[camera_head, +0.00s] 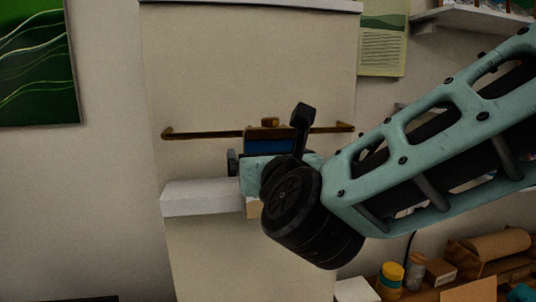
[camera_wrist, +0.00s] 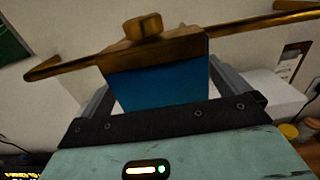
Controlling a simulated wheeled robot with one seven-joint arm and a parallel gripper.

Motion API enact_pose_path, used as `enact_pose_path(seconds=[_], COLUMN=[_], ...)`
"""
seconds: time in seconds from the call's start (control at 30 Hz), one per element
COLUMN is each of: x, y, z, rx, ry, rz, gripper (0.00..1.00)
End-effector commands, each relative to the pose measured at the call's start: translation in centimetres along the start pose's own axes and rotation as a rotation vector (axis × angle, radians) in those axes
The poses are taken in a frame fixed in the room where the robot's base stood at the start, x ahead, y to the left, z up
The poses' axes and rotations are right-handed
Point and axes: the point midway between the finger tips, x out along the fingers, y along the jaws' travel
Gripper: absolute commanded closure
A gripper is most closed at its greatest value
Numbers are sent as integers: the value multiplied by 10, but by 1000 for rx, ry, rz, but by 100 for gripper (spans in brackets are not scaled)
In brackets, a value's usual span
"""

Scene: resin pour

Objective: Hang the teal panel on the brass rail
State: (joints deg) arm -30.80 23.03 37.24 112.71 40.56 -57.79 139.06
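The teal panel (camera_head: 265,147) appears as a dark blue plate with a brown-brass top strip and a small knob. It is level with the brass rail (camera_head: 200,134), with its top strip in line with the rail. In the wrist view the panel (camera_wrist: 158,86) is upright and the rail (camera_wrist: 80,63) runs out on both sides of it. My gripper (camera_wrist: 160,85) is at the panel, one finger towards each side edge. Pale gaps show between fingers and panel, so it looks open. Whether the strip is hooked over the rail cannot be told.
A white ledge (camera_head: 200,197) juts from the wall panel just below the rail. A green picture (camera_head: 38,65) hangs at left and a poster (camera_head: 383,38) at upper right. A bench with a yellow jar (camera_head: 391,278) and boxes stands at lower right.

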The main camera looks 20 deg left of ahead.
Motion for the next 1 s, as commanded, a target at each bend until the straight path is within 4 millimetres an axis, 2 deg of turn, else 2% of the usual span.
enact_pose_path(seconds=[0.23, 0.37, 1.0], x=[-3, -15, -140], y=[1, 2, 1], z=[2, 1, 0], rx=[1, 0, 0], ry=[-4, -7, -7], rz=[2, 3, 2], gripper=[0, 0, 0])
